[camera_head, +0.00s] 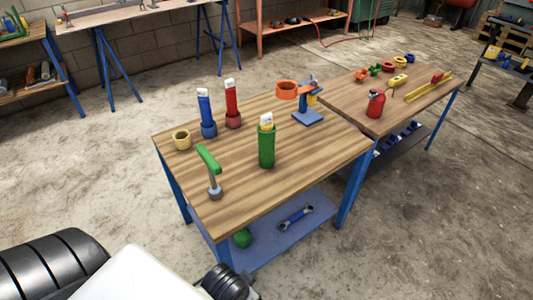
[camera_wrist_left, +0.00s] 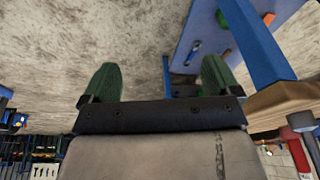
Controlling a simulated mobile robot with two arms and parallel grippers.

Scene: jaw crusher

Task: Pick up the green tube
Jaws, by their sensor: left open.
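The green tube (camera_head: 267,150) stands upright on the near wooden table, right of the middle, with a yellow and white piece sticking out of its top. It stands free, with nothing touching its sides. My left gripper (camera_wrist_left: 160,75) shows in the left wrist view, its two green fingers wide apart with nothing between them. The gripper looks past the table's edge at the floor and the lower shelf, apart from the tube. I cannot make out its fingers in the head view. My right gripper is not in view.
A second table (camera_head: 400,110) adjoins at right. Below is a blue shelf (camera_head: 272,247).

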